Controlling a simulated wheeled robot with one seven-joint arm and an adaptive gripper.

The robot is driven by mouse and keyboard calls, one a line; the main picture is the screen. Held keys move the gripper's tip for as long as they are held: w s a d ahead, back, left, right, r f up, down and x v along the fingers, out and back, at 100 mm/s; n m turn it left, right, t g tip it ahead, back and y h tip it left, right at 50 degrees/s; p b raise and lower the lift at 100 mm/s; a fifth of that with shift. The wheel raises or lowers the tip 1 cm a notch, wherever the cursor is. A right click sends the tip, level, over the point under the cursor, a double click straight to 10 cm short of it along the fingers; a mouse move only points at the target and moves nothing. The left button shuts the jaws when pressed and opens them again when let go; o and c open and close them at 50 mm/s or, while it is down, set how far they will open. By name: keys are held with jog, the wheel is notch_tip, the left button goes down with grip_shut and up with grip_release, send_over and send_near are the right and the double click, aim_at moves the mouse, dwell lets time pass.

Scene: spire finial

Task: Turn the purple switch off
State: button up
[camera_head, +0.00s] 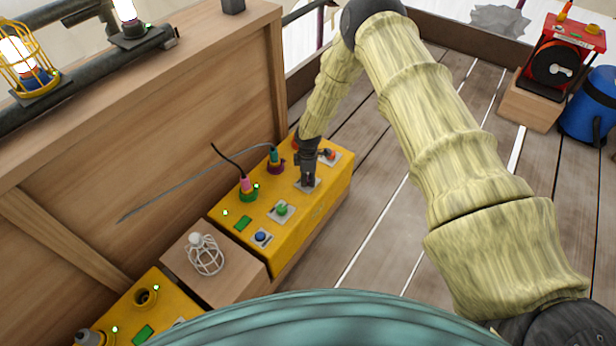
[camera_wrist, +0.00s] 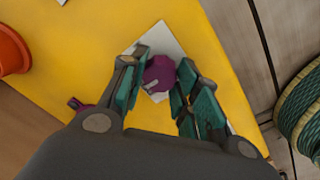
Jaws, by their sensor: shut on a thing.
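The purple switch (camera_wrist: 158,73) is a faceted knob with a pale mark, on a light square plate (camera_wrist: 165,37) set in the yellow box (camera_wrist: 100,60). My gripper (camera_wrist: 163,68) is shut on the purple switch, with one finger on each side of it. In the head view my gripper (camera_head: 307,182) points down onto the top of the yellow box (camera_head: 318,213), near its far end. There the purple switch is hidden by the fingers.
Beside my gripper are a green button (camera_head: 282,209), a blue button (camera_head: 262,237), a red control (camera_head: 329,154), and pink (camera_head: 246,184) and teal (camera_head: 273,156) plugs with cables. A wooden wall (camera_head: 150,110) stands left; a caged lamp (camera_head: 206,257) is nearer. Open floor (camera_head: 385,220) lies right.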

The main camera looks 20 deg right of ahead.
jog(key=shift+d+n, duration=0.1)
jog(key=shift+n, duration=0.2)
dwell(0.4)
jog(key=o, duration=1)
jog(key=shift+r, duration=0.1)
jog(key=r, duration=1.1)
jog(key=shift+s+r, duration=0.3)
jog(key=shift+r, duration=0.1)
